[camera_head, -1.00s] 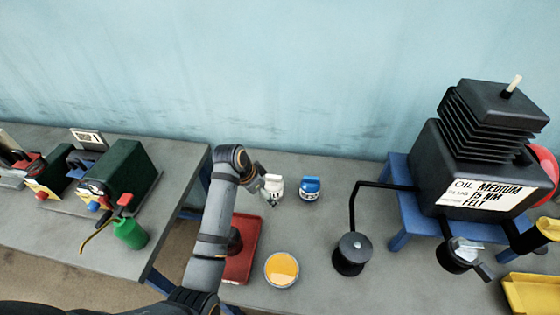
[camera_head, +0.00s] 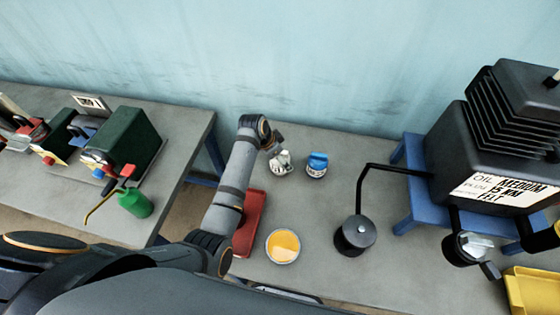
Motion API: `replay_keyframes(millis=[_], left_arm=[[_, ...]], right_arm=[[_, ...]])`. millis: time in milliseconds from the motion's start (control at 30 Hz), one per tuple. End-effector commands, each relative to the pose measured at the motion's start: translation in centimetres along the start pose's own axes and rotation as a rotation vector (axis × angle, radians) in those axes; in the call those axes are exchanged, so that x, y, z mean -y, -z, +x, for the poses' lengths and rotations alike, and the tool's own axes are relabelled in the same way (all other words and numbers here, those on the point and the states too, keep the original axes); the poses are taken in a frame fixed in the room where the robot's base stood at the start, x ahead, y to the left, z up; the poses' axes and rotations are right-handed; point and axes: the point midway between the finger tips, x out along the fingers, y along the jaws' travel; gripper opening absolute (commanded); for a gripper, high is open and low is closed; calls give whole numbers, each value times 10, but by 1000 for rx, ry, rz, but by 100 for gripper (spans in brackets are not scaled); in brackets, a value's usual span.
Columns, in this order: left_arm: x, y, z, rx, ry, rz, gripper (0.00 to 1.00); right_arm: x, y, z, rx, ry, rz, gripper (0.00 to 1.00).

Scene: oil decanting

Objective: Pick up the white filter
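The white filter (camera_head: 285,169) stands on the grey table in the middle of the view, to the left of the blue filter (camera_head: 316,165). My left arm comes in from the lower left. My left gripper (camera_head: 280,157) is at the white filter, and its fingers overlap the upper part of it. The fingers are small and partly merge with the filter, so I cannot tell if they are closed on it. The filter looks upright and on the table. My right gripper is not in view.
A red tray (camera_head: 254,222) lies partly behind my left arm. A bowl of yellow liquid (camera_head: 283,246) and a black round can with a pipe (camera_head: 355,235) stand nearer. A black oil machine (camera_head: 480,150) on a blue stand is at the right. The table behind the filters is clear.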

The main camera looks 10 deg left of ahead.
Motion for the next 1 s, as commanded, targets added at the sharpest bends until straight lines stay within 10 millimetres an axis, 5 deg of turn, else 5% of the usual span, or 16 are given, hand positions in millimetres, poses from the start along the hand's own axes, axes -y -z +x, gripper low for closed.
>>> replay_keyframes(millis=[233,500,1000], left_arm=[[5,2,34,1,-1,-1,93],[5,1,39,0,0,-1,93],[4,0,40,3,-1,-1,25]], right_arm=[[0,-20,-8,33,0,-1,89],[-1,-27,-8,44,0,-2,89],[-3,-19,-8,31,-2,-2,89]])
